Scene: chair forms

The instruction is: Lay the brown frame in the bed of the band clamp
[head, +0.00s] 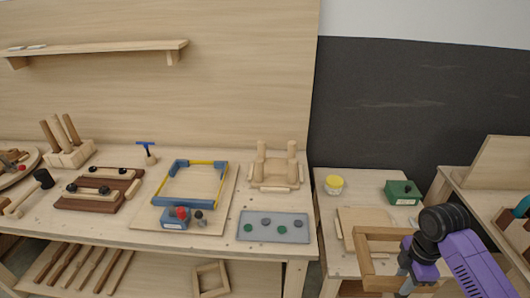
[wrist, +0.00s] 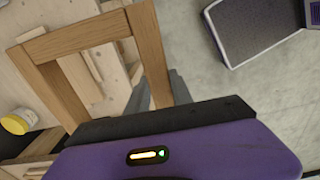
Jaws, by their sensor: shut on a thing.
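The brown frame (head: 363,254), an open square of wooden bars, is held in the air at the lower right of the head view, in front of the small right-hand bench. My gripper (head: 406,262) is shut on one side bar of it. In the wrist view, the frame (wrist: 85,38) extends up and left from my gripper's grey fingers (wrist: 163,92). The band clamp (head: 223,183), with blue corners and a yellow band around a square bed, lies on a board on the main bench, left of and apart from my gripper. Its bed looks empty.
A blue block (head: 174,224) with a red knob sits at the clamp's front edge. A grey tray (head: 273,237) with several discs and a wooden chair form (head: 274,165) stand right of the clamp.

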